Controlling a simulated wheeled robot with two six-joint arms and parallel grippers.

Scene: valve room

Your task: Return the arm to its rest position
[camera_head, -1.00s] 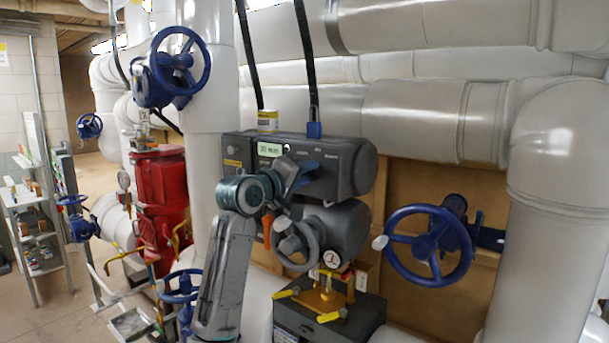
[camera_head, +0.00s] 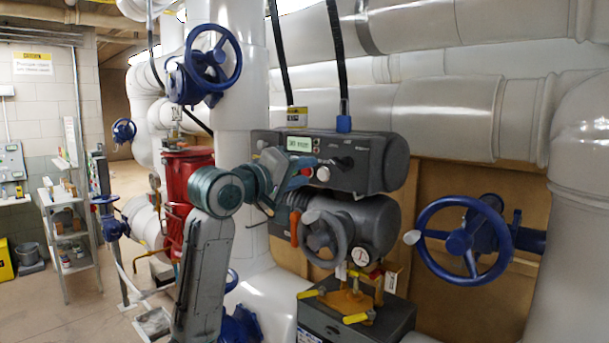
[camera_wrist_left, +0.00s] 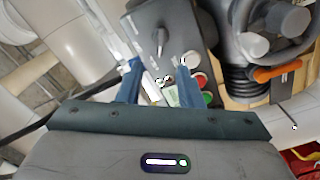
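My left arm (camera_head: 207,250) rises from the lower left, bent at its teal joint. My left gripper (camera_head: 298,177) has blue fingers and is in front of the dark grey control box (camera_head: 372,160). In the left wrist view, the fingers of the left gripper (camera_wrist_left: 159,80) stand apart with nothing visibly held between them. Red and green buttons (camera_wrist_left: 208,98) of the box show beyond them. Whether the fingers touch the box cannot be told. My right gripper is not in view.
A grey handwheel (camera_head: 322,238) with an orange lever sits below the box. A large blue handwheel (camera_head: 463,240) is at the right, another blue handwheel (camera_head: 212,58) at upper left. A red cylinder (camera_head: 180,180) stands behind my arm. Clear floor (camera_head: 85,312) shows at lower left.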

